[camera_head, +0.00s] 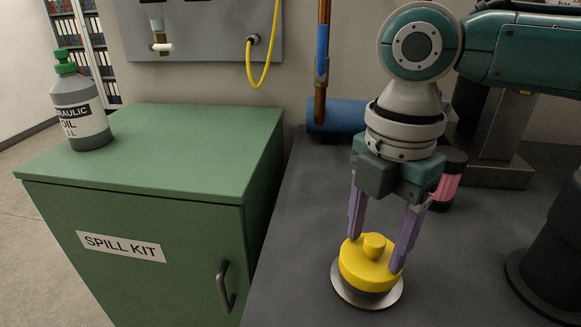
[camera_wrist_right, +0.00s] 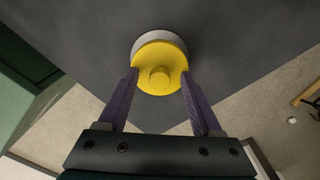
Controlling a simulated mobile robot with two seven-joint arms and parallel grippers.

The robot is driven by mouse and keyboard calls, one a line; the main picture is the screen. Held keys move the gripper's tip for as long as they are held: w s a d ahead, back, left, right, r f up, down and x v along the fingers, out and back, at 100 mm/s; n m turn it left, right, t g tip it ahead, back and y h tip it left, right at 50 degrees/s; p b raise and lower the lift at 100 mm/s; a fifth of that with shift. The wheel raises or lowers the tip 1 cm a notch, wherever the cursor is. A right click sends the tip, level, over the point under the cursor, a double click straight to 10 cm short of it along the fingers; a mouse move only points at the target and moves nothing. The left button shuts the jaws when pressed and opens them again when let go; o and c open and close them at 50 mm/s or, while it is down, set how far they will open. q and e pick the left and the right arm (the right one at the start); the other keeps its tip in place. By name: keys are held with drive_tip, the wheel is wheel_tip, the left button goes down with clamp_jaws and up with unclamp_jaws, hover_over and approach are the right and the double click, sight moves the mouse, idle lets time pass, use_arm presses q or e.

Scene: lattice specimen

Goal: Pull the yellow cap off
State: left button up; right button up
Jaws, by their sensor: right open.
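The yellow cap (camera_head: 369,267) is a round disc with a small raised knob, seated on a grey metal base (camera_head: 368,300) on the dark surface. My right gripper (camera_head: 377,252) points down over it with its two purple fingers open, one on each side of the cap. In the right wrist view the yellow cap (camera_wrist_right: 160,72) lies between and just past the fingertips of the right gripper (camera_wrist_right: 160,76). I cannot tell whether the fingertips touch the cap's rim. My left gripper is out of view.
A green spill kit cabinet (camera_head: 150,200) stands at the left with a grey oil bottle (camera_head: 80,115) on top. A blue cylinder (camera_head: 338,116) lies behind the gripper. A pink-banded object (camera_head: 447,187) stands right of it. The dark surface (camera_head: 300,220) left of the cap is clear.

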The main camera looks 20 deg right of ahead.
drive_tip(key=shift+f, duration=0.15)
drive_tip(key=shift+c, duration=0.4)
clamp_jaws()
idle(0.5)
